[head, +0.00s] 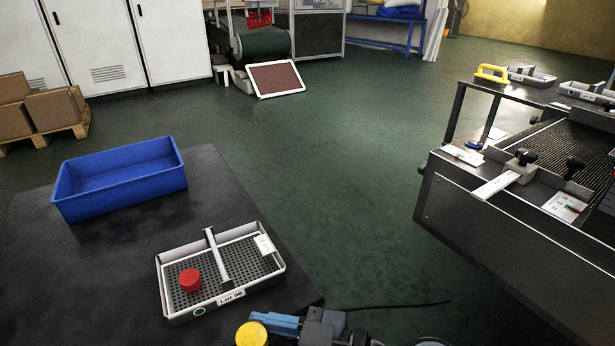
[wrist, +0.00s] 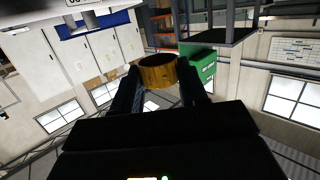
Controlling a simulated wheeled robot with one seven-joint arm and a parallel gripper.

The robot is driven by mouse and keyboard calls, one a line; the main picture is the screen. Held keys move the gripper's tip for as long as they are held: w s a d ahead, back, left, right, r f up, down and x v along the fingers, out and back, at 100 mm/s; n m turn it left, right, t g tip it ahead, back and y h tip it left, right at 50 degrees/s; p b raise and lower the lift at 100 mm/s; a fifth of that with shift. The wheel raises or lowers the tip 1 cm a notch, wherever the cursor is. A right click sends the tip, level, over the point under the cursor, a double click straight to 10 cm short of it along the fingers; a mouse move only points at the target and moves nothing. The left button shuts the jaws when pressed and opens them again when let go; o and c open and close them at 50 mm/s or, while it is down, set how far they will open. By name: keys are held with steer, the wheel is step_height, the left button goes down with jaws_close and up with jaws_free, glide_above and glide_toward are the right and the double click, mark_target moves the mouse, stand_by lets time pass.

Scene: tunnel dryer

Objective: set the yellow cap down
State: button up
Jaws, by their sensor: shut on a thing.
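The yellow cap (head: 251,334) is at the bottom edge of the head view, partly cut off. My gripper (head: 268,323) is shut on it. In the wrist view the cap (wrist: 158,74) sits between the two dark fingers near their tips. The cap is held off to the front right of a grey perforated tray (head: 172,308) marked "Lot 90", apart from it. A red cap (head: 190,280) stands in the tray's left part.
The tray and an empty-looking blue bin (head: 120,193) stand on a dark table (head: 110,270). Across a green floor gap, a conveyor machine (head: 510,240) stands at right, with more trays (head: 530,78) beyond. Boxes on a pallet (head: 42,132) are far left.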

steer(key=w+d+f+m+t+h, duration=0.5)
steer(key=w+d+f+m+t, duration=0.25)
steer(key=d, duration=0.35)
steer(key=w+d+f+m+t+h, duration=0.2)
steer(key=d+m+t+h, duration=0.3)
steer(key=d+m+h, duration=0.8)
steer(key=s+d+r+n+y+p, duration=0.2)
steer(key=r+n+p, duration=0.3)
steer(key=p, duration=1.2)
steer(key=shift+s+d+r+p, duration=0.35)
steer(key=shift+d+r, duration=0.2)
steer(key=shift+r, duration=0.35)
steer(key=shift+n+g, duration=0.25)
steer(key=shift+w, duration=0.1)
